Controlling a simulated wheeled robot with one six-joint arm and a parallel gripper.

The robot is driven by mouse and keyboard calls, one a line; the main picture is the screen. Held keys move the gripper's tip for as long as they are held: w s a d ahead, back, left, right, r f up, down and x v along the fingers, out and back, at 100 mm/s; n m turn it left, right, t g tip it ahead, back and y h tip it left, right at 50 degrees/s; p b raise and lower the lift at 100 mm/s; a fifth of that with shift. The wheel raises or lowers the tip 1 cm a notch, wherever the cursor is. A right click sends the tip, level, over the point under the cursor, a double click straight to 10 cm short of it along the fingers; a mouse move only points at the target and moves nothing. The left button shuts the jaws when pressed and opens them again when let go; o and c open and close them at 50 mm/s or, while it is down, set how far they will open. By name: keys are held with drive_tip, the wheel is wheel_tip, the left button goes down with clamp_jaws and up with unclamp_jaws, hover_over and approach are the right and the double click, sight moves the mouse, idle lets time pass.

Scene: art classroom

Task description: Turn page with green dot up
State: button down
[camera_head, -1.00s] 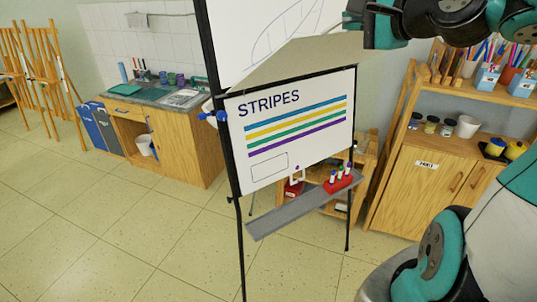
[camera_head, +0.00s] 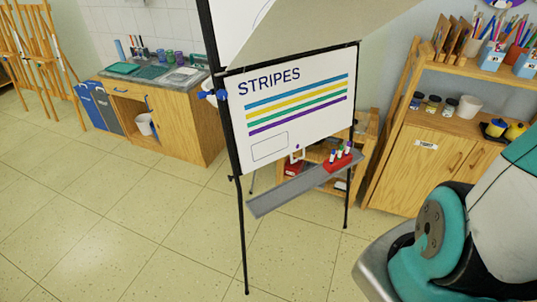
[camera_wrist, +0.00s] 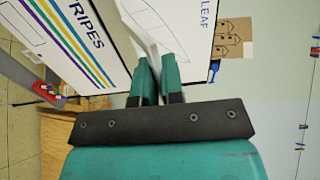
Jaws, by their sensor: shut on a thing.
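A flip chart stands ahead. Its lower page (camera_head: 270,149), titled STRIPES, has blue, yellow, green and purple stripes, an empty box and a small purple dot near its bottom right. The page above it (camera_head: 325,35) is lifted and curls upward, showing a plain beige underside. In the wrist view my gripper (camera_wrist: 158,72) is shut on the edge of this lifted page (camera_wrist: 172,42). The STRIPES page (camera_wrist: 75,38) is at the left there, and a page marked LEAF (camera_wrist: 202,30) shows beyond the fingers. My gripper is out of the head view. No green dot shows.
The chart's grey tray (camera_head: 290,190) holds a red marker holder (camera_head: 338,161). A wooden shelf unit (camera_head: 425,160) with jars and art supplies stands at the right. A sink counter (camera_head: 165,85) and easels are at the left. The floor at front left is clear.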

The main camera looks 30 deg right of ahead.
drive_tip(key=w+r, duration=0.6)
drive_tip(key=shift+w+a+r, duration=0.3)
drive_tip(key=shift+w+a, duration=0.1)
idle(0.4)
drive_tip(key=shift+w+r, duration=0.1)
drive_tip(key=w+r, duration=0.4)
drive_tip(key=w, duration=0.3)
drive_tip(key=shift+w+a+r, duration=0.3)
drive_tip(key=shift+w+a, duration=0.1)
drive_tip(key=shift+a, duration=0.05)
drive_tip(key=w+a+r, duration=0.1)
drive_tip(key=w+r, duration=0.2)
drive_tip(key=w, duration=0.6)
idle(0.7)
